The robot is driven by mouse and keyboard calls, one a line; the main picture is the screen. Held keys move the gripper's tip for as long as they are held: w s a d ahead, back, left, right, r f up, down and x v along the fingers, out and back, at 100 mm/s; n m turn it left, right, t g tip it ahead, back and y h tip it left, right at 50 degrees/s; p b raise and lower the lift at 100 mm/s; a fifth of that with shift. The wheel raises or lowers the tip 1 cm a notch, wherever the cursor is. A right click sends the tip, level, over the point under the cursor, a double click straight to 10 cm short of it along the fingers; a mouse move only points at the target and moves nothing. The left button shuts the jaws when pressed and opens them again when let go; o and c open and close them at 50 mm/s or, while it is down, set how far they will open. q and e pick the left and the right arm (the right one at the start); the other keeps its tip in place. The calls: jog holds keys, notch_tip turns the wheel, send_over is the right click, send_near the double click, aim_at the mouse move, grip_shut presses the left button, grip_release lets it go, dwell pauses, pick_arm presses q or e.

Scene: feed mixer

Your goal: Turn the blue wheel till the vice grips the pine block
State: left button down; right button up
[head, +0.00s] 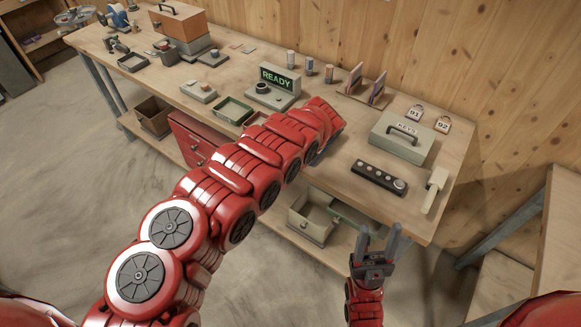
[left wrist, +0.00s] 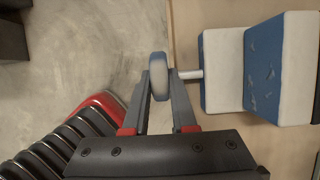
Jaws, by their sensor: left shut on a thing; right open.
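The blue wheel (left wrist: 159,77) shows in the left wrist view, edge-on, with a pale grey rim face. It sits on a short light shaft that runs right into the blue and pale grey vice (left wrist: 272,70). My left gripper (left wrist: 158,90) is shut on the wheel, one finger on each side. In the head view my left arm hides the left gripper, and I cannot make out the vice there. I cannot make out the pine block in either view. My right gripper (head: 380,236) is open and empty, in front of the bench's near edge.
A red drawer unit (head: 190,140) is below. The floor in front is clear.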

pick_arm(q)
jog(key=shift+d+f+t+y+b, duration=0.15)
jog(key=shift+f+t+y+b, duration=0.35)
jog(key=shift+b, duration=1.2)
jog(key=shift+s+r+y+b, duration=0.1)
jog(key=shift+r+y+b, duration=0.35)
jog(key=shift+b, duration=0.35)
jog(key=c, duration=0.7)
grip_release()
jog(key=shift+d, duration=0.1)
jog(key=v, duration=1.1)
jog(key=b+v, duration=0.1)
jog(key=v, duration=0.5)
jog(key=shift+s, duration=0.35)
